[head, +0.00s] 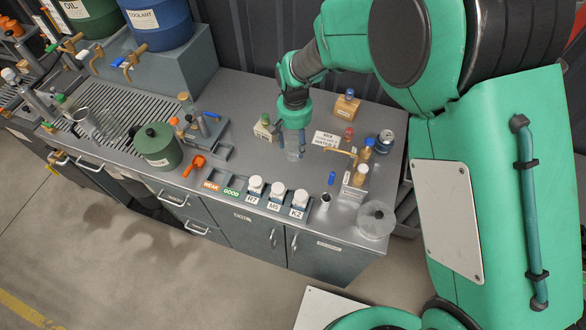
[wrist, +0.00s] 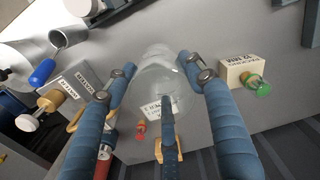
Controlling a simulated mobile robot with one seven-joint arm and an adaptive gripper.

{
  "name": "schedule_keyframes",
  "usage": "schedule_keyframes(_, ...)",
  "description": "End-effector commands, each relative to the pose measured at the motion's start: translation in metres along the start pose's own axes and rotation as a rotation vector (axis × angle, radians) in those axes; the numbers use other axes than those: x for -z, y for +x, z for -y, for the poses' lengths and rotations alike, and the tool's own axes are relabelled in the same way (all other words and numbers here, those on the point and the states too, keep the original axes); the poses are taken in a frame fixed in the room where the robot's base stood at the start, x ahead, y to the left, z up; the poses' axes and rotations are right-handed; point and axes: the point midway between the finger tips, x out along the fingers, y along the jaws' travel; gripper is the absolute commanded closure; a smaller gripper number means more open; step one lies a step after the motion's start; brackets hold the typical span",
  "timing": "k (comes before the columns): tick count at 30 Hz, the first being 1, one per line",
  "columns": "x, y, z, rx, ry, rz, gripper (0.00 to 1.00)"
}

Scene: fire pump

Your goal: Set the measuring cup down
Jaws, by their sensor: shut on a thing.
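My gripper (head: 291,133) is over the middle of the grey steel counter (head: 240,100), pointing down. Its blue fingers are shut on a clear, see-through measuring cup (head: 293,150). In the wrist view the cup (wrist: 155,72) sits between the fingers of my gripper (wrist: 165,82), with its round body seen against the counter. The cup looks upright. Its base is close to the counter top, but I cannot tell whether it touches. The cup's upper part is partly hidden by the fingers in the head view.
A labelled block with a green knob (head: 264,129) stands just left of the cup. A white sign (head: 326,140) is close on the right, with a can (head: 384,142) beyond. White-capped jars (head: 278,193) line the front edge. A clear bowl (head: 376,219) stands at the right corner.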

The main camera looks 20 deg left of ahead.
Motion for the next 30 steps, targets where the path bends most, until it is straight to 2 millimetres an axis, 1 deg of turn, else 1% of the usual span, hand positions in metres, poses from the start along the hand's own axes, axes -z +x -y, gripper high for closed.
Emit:
schedule_keyframes(1,-0.008,-0.002,0.002,-0.001,-0.001,0.001,0.72)
schedule_keyframes(4,-0.015,-0.001,0.005,0.0,0.0,0.001,0.72)
schedule_keyframes(14,-0.016,0.001,0.005,0.0,0.0,0.001,0.72)
schedule_keyframes(17,-0.016,0.004,0.005,-0.001,0.0,0.001,0.72)
schedule_keyframes(20,-0.016,0.013,0.005,-0.001,0.0,0.002,0.72)
schedule_keyframes(27,-0.017,0.047,0.005,-0.002,0.0,0.004,0.72)
schedule_keyframes(30,-0.016,0.057,0.005,-0.001,0.0,0.001,0.72)
